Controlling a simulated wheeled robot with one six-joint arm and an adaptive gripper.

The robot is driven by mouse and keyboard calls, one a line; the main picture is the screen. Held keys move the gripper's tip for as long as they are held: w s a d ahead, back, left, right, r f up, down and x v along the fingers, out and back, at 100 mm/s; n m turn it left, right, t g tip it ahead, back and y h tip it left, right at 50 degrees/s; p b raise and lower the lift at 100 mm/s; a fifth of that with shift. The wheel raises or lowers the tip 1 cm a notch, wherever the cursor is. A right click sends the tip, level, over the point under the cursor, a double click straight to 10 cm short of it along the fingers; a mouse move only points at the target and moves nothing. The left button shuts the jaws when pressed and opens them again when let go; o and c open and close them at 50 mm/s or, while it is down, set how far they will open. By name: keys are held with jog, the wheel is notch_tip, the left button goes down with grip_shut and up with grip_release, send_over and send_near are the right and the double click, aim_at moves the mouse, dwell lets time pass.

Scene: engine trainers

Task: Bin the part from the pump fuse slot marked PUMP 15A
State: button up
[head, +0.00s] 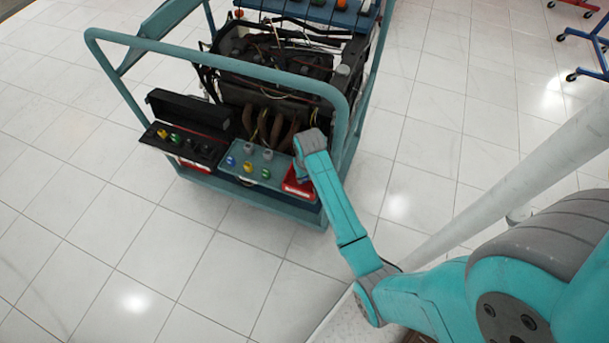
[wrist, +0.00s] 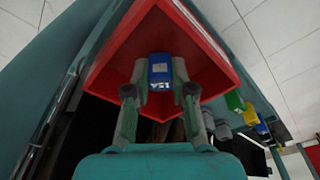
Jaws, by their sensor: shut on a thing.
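My gripper (wrist: 160,88) is shut on a blue part (wrist: 160,68) with white lettering, too blurred to read for sure. In the wrist view the part is in front of the inside of a red bin (wrist: 205,62); whether it touches the bin I cannot tell. In the head view the red bin (head: 297,187) is at the right end of the trainer's front, and my arm hides most of my gripper and the part. The black fuse box (head: 188,145) with its raised lid is at the front left. Its slot labels are too small to read.
A teal shelf (head: 262,155) beside the red bin carries several blue, yellow, green and grey parts. The teal frame rail (head: 225,67) of the engine trainer rises behind it. More red shows below the fuse box (head: 190,163). The tiled floor in front is clear.

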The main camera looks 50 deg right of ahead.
jog(key=shift+f, duration=0.2)
jog(key=o, duration=0.9)
jog(key=shift+r, duration=0.1)
jog(key=shift+r, duration=3.45)
jog(key=shift+s, duration=0.1)
